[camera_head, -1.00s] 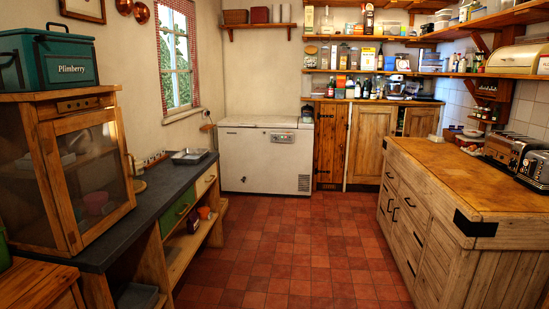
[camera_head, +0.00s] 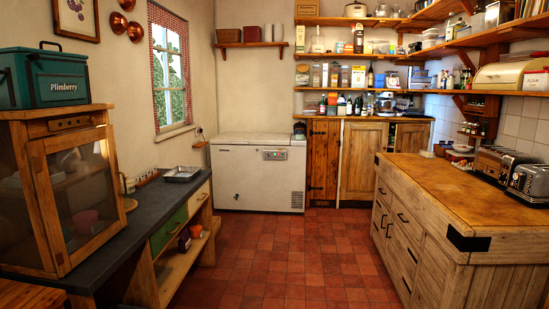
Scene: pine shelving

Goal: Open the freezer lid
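A white chest freezer (camera_head: 258,176) stands against the far wall, under a small wall shelf. Its lid (camera_head: 255,139) lies flat and closed along the top. A small dark item (camera_head: 299,130) sits on or just behind the right end of the freezer top; I cannot tell which. Neither of my grippers shows in the head view.
Red tiled floor (camera_head: 262,262) runs clear to the freezer. A dark counter (camera_head: 150,215) with a glass-fronted wooden cabinet (camera_head: 75,200) lines the left. A wooden island (camera_head: 450,195) with toasters stands on the right. Wooden cupboards (camera_head: 362,162) adjoin the freezer's right side.

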